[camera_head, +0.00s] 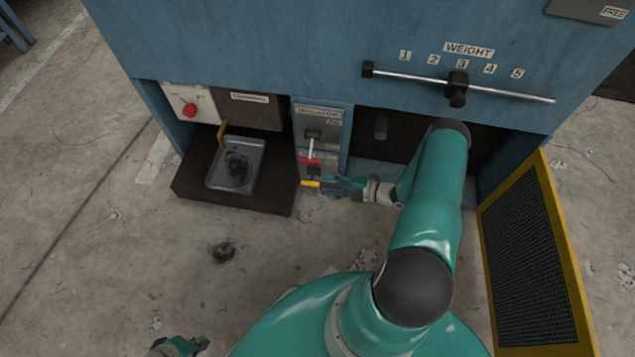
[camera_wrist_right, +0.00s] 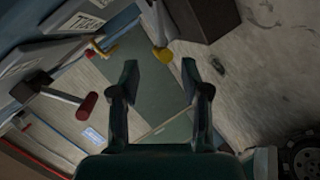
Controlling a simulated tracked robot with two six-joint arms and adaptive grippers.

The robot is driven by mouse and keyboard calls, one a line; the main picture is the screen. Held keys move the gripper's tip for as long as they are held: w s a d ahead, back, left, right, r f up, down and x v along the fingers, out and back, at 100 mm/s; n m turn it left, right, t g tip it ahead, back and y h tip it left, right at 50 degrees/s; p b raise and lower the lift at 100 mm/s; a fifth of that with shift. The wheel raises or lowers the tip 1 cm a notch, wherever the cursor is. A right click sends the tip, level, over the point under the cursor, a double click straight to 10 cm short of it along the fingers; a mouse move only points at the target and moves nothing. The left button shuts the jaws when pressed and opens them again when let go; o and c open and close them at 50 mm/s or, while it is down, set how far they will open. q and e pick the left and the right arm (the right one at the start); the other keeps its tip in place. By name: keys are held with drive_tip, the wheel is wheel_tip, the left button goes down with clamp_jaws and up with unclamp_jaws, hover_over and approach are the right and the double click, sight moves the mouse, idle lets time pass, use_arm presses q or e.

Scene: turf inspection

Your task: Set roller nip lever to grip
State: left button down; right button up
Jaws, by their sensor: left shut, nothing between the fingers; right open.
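No label reading roller nip or grip is readable, so I cannot tell which lever is the roller nip lever. A small panel (camera_head: 334,119) on the blue machine carries a lever (camera_head: 310,148) with a red end; a red-ended lever (camera_wrist_right: 87,105) also shows in the right wrist view. Below it is a yellow handle end (camera_head: 310,183); a yellow knob (camera_wrist_right: 162,55) shows beyond my fingers in the right wrist view. My right gripper (camera_head: 335,183) is open, empty, and just right of the yellow end; its fingers (camera_wrist_right: 160,75) are apart. My left gripper (camera_head: 190,345) is shut and empty at the bottom edge, away from the machine.
A WEIGHT slider (camera_head: 458,85) crosses the machine front above. A dark plate (camera_head: 590,10) at top right bears a label like FREE. A red button (camera_head: 189,110) and a dark tray (camera_head: 237,165) lie left. A yellow-framed mesh guard (camera_head: 530,260) stands right. Floor lies clear at left.

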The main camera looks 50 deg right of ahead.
drive_tip(key=shift+v, duration=2.15)
